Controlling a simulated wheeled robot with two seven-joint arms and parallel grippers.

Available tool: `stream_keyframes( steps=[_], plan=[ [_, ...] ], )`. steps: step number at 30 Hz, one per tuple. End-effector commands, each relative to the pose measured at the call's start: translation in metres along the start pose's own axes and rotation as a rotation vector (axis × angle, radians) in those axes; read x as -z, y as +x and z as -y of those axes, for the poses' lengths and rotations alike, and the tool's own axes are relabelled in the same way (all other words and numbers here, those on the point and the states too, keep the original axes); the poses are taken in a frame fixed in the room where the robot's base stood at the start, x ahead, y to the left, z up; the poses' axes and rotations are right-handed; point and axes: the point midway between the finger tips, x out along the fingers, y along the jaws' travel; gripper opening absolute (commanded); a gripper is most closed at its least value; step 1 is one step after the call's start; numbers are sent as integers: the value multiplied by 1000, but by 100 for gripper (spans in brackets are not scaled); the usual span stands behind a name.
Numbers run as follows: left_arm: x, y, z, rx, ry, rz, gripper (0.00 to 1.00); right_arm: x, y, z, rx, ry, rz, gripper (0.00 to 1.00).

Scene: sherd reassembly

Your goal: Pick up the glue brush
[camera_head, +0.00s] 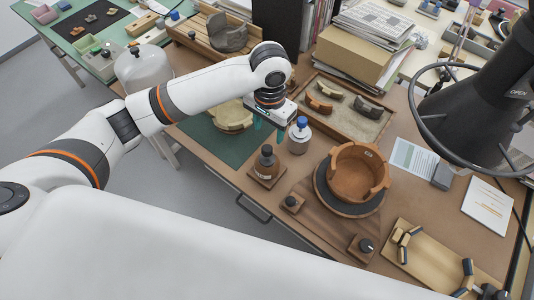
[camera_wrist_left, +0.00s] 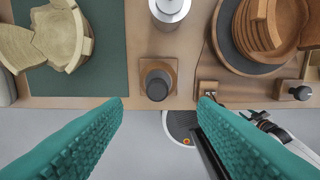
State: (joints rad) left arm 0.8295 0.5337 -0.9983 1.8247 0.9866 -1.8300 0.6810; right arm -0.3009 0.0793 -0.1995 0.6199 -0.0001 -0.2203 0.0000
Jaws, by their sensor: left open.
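A brown bottle with a dark cap (camera_head: 266,162) stands upright on a small wooden block near the table's front edge. It also shows in the left wrist view (camera_wrist_left: 157,82), seen from above between the fingers. No separate brush can be made out; I cannot tell whether the dark cap is the glue brush's top. My left gripper (camera_head: 269,128) is open and empty, above the table behind the bottle in the head view. Its two teal fingers (camera_wrist_left: 160,125) are spread wide in the wrist view. My right gripper cannot be made out.
A partly rebuilt clay pot (camera_head: 356,175) sits on a dark turntable to the right. A pale sherd bowl (camera_head: 231,117) lies on a green mat (camera_head: 205,133) to the left. A sherd tray (camera_head: 379,128) lies behind.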

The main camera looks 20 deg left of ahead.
Motion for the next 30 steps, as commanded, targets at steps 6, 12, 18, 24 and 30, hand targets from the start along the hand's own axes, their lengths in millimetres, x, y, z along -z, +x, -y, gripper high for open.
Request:
stream_keyframes(
  steps=[6, 12, 18, 24, 30],
  plan=[
    [0, 34, 0, 0, -1, 0, 53, -1, -6, 0, 0, 0, 1, 36],
    [1, 47, -1, 0, 0, 0, 53, -2, -9, 0, 0, 0, 1, 36],
    [4, 77, -4, 0, 1, -1, 53, -2, -18, 0, 0, 0, 2, 36],
    [4, 94, -4, 0, 1, 3, 53, -3, -18, 0, 0, 0, 2, 36],
    [4, 94, -4, 0, 2, 4, 53, -3, -18, 0, 0, -1, 2, 36]
  ],
)
